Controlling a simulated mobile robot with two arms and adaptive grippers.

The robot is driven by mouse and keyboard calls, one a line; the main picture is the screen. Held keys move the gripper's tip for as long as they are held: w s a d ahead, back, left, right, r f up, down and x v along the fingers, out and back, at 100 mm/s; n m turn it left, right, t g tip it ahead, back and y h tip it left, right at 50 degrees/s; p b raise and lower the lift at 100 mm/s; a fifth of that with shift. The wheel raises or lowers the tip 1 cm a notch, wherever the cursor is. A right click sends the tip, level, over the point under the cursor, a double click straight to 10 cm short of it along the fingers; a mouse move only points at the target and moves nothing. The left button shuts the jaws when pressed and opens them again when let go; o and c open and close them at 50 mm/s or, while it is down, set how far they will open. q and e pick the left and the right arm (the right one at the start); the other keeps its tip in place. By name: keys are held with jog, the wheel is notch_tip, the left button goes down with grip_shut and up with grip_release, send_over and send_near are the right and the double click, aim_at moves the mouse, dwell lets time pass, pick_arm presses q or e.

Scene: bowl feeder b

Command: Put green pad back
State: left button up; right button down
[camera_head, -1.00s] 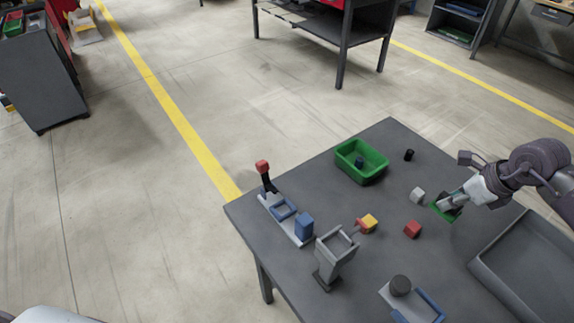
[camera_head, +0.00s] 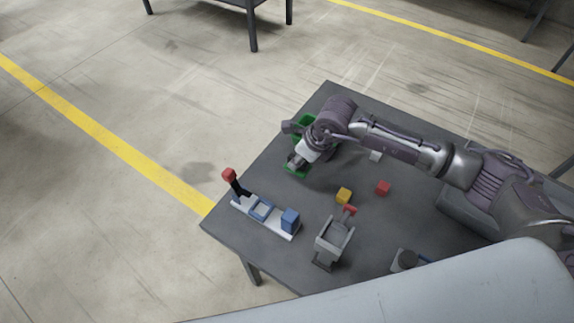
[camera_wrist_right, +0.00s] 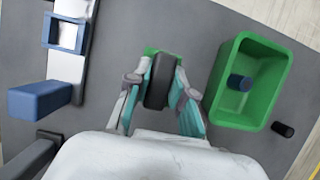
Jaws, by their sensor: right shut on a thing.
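My right gripper (camera_head: 295,162) is shut on a dark block (camera_wrist_right: 160,82) that appears to belong to the green pad; its teal-lined fingers clasp the block on both sides in the wrist view (camera_wrist_right: 160,90). The green pad (camera_head: 302,174) shows below the fingers, near the table's far left edge; a sliver of it (camera_wrist_right: 150,51) shows beyond the block. I cannot tell whether the pad touches the table. My left gripper is not in view.
A green bin (camera_wrist_right: 215,85) holding a blue cylinder (camera_wrist_right: 240,83) stands right of the gripper; a black cylinder (camera_wrist_right: 283,129) lies beyond. A white fixture (camera_head: 270,220) carries blue parts. A grey stand (camera_head: 333,240), yellow cube (camera_head: 344,195) and red cube (camera_head: 383,188) occupy the table (camera_head: 300,270).

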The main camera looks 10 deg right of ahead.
aim_at(288, 169)
jog(key=shift+w+a+f, duration=0.2)
jog(key=shift+a+f, duration=0.15)
jog(key=shift+a, duration=0.25)
jog(key=shift+w+a+f, duration=0.2)
jog(key=shift+a+f, duration=0.1)
jog(key=shift+a, duration=0.25)
jog(key=shift+a+f, duration=0.1)
jog(key=shift+f, duration=0.1)
notch_tip(288, 169, down, 3)
jog(key=shift+f+p, duration=0.15)
jog(key=shift+p, duration=0.65)
jog(key=shift+f, duration=0.25)
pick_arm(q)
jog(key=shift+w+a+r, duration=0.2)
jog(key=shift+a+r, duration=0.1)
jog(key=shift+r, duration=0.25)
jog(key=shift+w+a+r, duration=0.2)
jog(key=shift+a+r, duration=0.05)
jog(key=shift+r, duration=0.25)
pick_arm(e)
jog(key=shift+f, duration=0.25)
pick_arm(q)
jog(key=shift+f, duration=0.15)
pick_arm(e)
jog(key=c, duration=1)
grip_release()
jog(key=shift+r, duration=0.15)
